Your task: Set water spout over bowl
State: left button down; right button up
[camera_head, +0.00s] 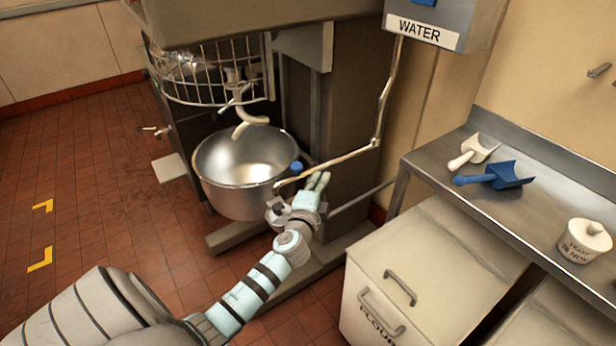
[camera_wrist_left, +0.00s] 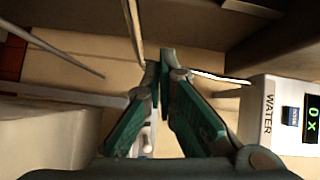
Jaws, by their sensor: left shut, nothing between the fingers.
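The metal bowl (camera_head: 213,184) sits under the mixer's curled hook. The water spout (camera_head: 340,158) is a thin jointed pipe that drops from the box labelled WATER (camera_head: 420,32) and bends left toward the bowl. Its end appears at the bowl's right rim in the head view; I cannot tell how far it reaches over. A blue knob (camera_head: 296,166) shows near that end. My left gripper (camera_head: 322,180) is shut and empty, just below the spout in the head view. In the left wrist view, its fingertips (camera_wrist_left: 163,68) are together, close to a thin pipe (camera_wrist_left: 134,30).
The mixer with its wire guard (camera_head: 210,72) stands behind the bowl. A steel counter (camera_head: 440,160) at the right holds a white scoop (camera_head: 474,151), a blue scoop (camera_head: 492,177) and a white tub (camera_head: 583,242). A FLOUR bin (camera_head: 430,270) stands below. Floor at left is clear.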

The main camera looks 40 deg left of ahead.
pick_arm(q)
jog(key=a, duration=0.4)
jog(key=shift+w+a+f, duration=0.1)
jog(key=shift+a+f, duration=0.05)
jog(key=shift+f, duration=0.2)
